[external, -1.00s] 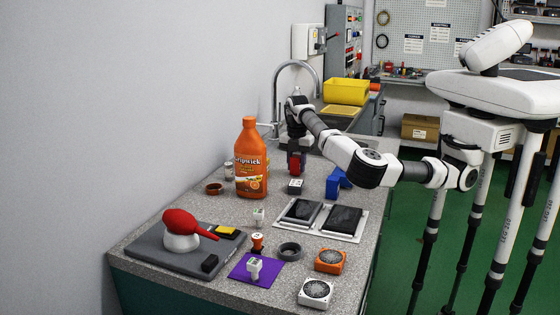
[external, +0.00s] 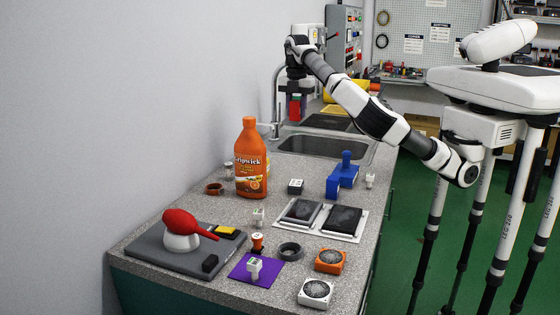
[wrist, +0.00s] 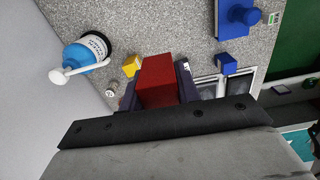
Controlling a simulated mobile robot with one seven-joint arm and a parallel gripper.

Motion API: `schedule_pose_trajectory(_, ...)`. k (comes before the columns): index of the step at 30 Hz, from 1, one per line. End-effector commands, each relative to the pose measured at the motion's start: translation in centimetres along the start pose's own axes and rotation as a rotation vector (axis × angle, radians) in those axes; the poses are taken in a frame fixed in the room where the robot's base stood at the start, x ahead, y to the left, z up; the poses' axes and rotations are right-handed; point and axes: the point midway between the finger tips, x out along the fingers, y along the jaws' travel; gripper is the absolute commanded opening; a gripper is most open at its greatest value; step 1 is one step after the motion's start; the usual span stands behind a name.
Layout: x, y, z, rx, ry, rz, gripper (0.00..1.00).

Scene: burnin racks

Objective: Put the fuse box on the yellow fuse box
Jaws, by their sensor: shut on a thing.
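My gripper (external: 297,100) is shut on a red box, the fuse box (external: 295,110), raised in the sink and faucet area in the external view. In the wrist view the red fuse box (wrist: 157,78) sits between the dark fingers of my gripper (wrist: 158,85). A small yellow box, likely the yellow fuse box (wrist: 131,65), lies on the speckled counter in the wrist view, left of and beyond the held box and apart from it. I cannot pick the yellow box out for certain in the external view.
An orange bottle (external: 250,165) stands near the wall. A blue block (external: 333,187), a blue knobbed device (external: 348,165) and a tray (external: 358,212) with dark panels are on the counter. A sink (external: 325,145) lies behind. A blue bottle (wrist: 83,53) with white spout shows near the wall.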

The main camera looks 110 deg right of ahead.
Motion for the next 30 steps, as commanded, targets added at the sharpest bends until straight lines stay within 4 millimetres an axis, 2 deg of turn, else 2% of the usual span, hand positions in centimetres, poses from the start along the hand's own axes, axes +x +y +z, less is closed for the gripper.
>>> schedule_pose_trajectory(1,-1.1,0.4,-0.2,-0.003,-0.003,0.002,0.1)
schedule_pose_trajectory(9,-5.1,4.7,-2.4,-0.013,-0.02,0.013,0.1)
schedule_pose_trajectory(17,-7.0,8.2,-4.8,-0.023,-0.011,0.007,0.1)
schedule_pose_trajectory(25,-6.7,9.5,-6.0,-0.026,0.001,-0.001,0.1)
schedule_pose_trajectory(30,-3.2,9.4,-6.2,-0.025,0.001,-0.005,0.1)
